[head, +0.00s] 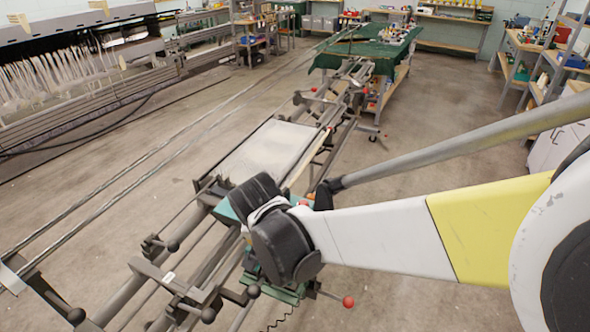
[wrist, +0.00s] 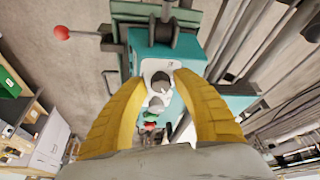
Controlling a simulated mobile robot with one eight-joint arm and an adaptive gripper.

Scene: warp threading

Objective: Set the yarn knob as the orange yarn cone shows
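In the wrist view, my gripper (wrist: 158,80) has two yellow fingers spread apart over a teal machine housing (wrist: 188,58). A pale plate on the housing carries a dark grey upper knob (wrist: 161,80) and a lighter lower knob (wrist: 156,103). The upper knob lies between the fingertips, with gaps visible on both sides. I cannot tell which one is the yarn knob, or its setting. In the head view, my dark wrist hides the gripper and knobs; some teal housing (head: 226,213) shows beside it. I cannot make out an orange yarn cone in either view.
A red ball-ended lever (wrist: 62,33) sticks out beside the housing; it also shows in the head view (head: 348,301). Long metal rails (head: 110,199) run along the machine. A green-covered table (head: 365,50) stands at the back.

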